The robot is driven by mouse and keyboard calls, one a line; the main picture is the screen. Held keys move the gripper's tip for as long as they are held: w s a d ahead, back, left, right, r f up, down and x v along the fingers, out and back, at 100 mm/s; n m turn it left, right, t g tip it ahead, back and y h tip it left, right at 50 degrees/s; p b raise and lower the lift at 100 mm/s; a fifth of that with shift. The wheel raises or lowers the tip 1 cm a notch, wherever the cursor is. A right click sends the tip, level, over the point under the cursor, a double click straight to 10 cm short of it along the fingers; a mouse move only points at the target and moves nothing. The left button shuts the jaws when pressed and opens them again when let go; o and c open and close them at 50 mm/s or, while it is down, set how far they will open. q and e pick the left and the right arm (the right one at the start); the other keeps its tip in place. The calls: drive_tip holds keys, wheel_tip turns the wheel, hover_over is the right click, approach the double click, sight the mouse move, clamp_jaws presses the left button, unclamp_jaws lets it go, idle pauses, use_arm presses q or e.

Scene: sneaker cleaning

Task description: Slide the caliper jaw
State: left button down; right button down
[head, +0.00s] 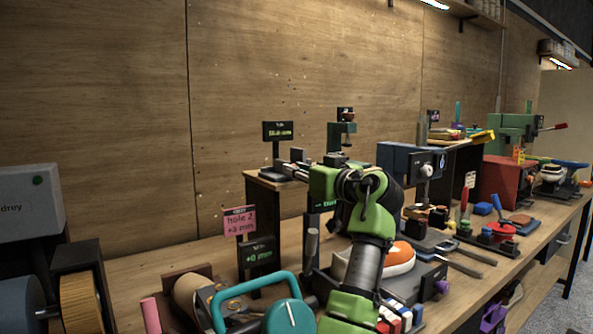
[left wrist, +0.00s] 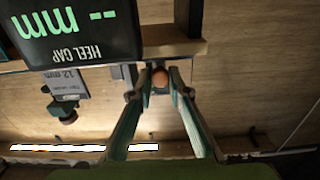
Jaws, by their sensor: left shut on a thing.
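The caliper (head: 292,168) sits on a small raised wooden shelf in the head view, below a dark display with green text too small to read. My left arm reaches up to it from the bottom middle, and its wrist hides the gripper's fingertips and part of the caliper. In the left wrist view, my left gripper (left wrist: 160,86) has its two fingers closed in on a small orange-brown knob (left wrist: 160,77) on the caliper jaw. A dark display reading "HEEL GAP -- mm" (left wrist: 85,32) shows upside down at the upper left. My right gripper is out of view.
A dark green stand (head: 341,137) is close behind my left wrist. A pink "hole 2" card (head: 239,222) stands in front of the shelf. A teal-handled tool (head: 252,287) and an orange-and-white sneaker (head: 397,259) are on the crowded bench. The wooden wall closes off the back.

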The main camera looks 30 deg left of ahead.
use_arm(q)
drive_tip(key=c, duration=2.2)
unclamp_jaws()
drive_tip(key=shift+w, duration=0.1)
drive_tip(key=shift+c, duration=0.2)
drive_tip(key=o, duration=0.3)
drive_tip(key=shift+d, duration=0.1)
drive_tip(key=v, duration=1.2)
